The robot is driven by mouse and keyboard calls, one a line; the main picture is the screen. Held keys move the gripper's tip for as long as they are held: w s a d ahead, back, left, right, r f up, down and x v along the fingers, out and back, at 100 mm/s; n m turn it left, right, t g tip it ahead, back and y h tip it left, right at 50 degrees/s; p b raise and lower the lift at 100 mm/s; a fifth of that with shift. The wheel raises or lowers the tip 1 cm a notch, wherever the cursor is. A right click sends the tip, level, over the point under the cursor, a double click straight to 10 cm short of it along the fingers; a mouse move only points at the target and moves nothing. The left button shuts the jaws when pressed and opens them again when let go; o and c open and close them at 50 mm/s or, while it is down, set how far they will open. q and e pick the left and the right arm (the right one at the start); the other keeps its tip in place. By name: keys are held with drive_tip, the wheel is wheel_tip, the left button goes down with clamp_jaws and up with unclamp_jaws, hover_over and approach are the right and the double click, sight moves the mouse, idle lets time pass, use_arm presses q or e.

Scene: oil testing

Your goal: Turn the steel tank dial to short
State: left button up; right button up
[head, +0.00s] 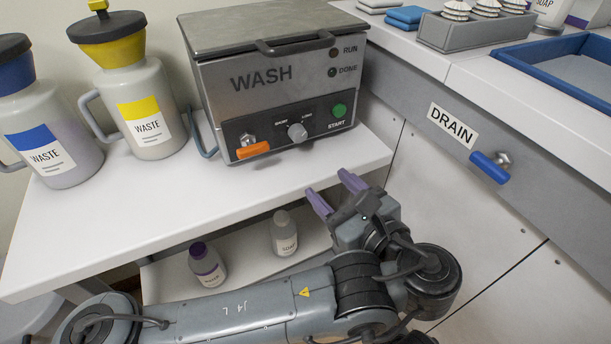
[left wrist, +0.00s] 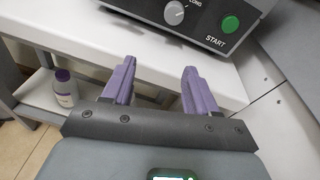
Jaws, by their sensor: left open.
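The steel tank (head: 275,80) marked WASH stands on the white table, with a lid and a dark front handle. Its grey dial (head: 297,132) sits on the black front panel, between the SHORT and LONG labels. The dial also shows at the top of the left wrist view (left wrist: 174,13); its exact pointing is too small to tell. My left gripper (head: 335,192) is open and empty, with purple fingers, in front of the table's edge, below and right of the dial and apart from it. In the left wrist view its fingers (left wrist: 156,78) point toward the table below the panel. My right gripper is not in view.
An orange lever (head: 252,150) and a green START button (head: 339,110) flank the dial. Two WASTE jugs (head: 150,105) stand left of the tank. Bottles (head: 207,265) stand on the lower shelf. A blue DRAIN handle (head: 489,168) sticks out at right. The table front is clear.

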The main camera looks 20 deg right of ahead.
sight(301, 137)
use_arm(q)
drive_tip(key=w+b, duration=0.2)
drive_tip(key=w, duration=0.1)
drive_tip(key=w+r+t+b, duration=0.1)
drive_tip(key=w+b, duration=0.1)
drive_tip(key=w+r+t+b, duration=0.1)
drive_tip(key=w+b, duration=0.1)
drive_tip(key=w, duration=0.1)
drive_tip(key=shift+w+a+r+b, duration=0.15)
drive_tip(key=shift+w+a+b, duration=0.15)
drive_tip(key=shift+w+a, duration=0.05)
drive_tip(key=shift+w+a+r, duration=0.1)
drive_tip(key=shift+w+r, duration=0.05)
drive_tip(key=shift+w, duration=0.75)
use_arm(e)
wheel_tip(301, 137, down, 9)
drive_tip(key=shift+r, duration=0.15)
use_arm(q)
drive_tip(key=shift+c, duration=0.3)
drive_tip(key=c, duration=1)
